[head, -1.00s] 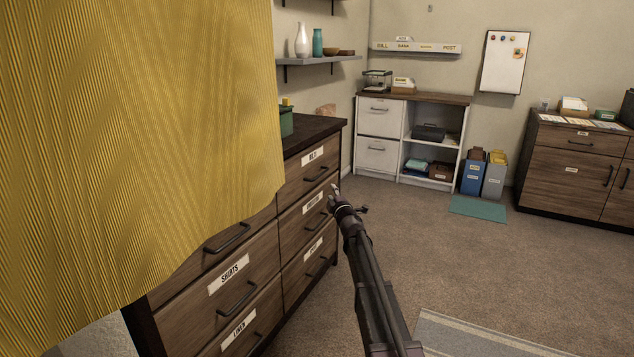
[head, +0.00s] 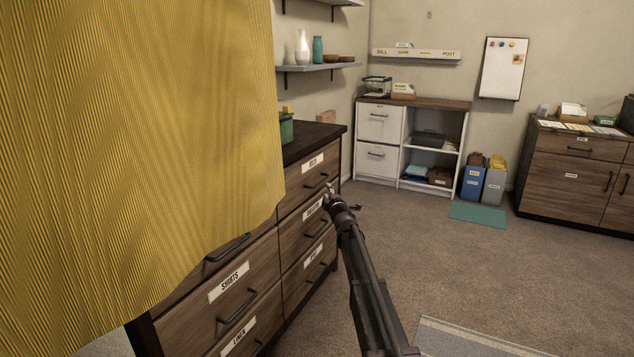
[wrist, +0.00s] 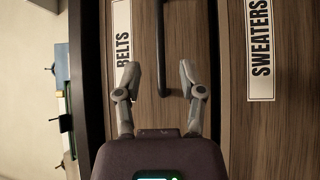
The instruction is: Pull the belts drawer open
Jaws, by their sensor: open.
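The belts drawer (head: 300,190) is the top right drawer of a dark brown dresser, and it looks shut. In the wrist view its BELTS label (wrist: 122,45) and dark bar handle (wrist: 161,55) show clearly. My gripper (wrist: 160,75) is open and empty, with one finger on each side of the handle's line in that view. I cannot tell whether the fingertips reach around the bar or touch the drawer front. In the head view my gripper (head: 328,190) is just below and right of the belts handle (head: 319,182).
A yellow cloth (head: 130,130) hides the dresser's left part in the head view. The SWEATERS label (wrist: 261,50) marks the neighbouring drawer. A green box (head: 286,128) stands on the dresser top. Open carpet (head: 440,260) lies to the right.

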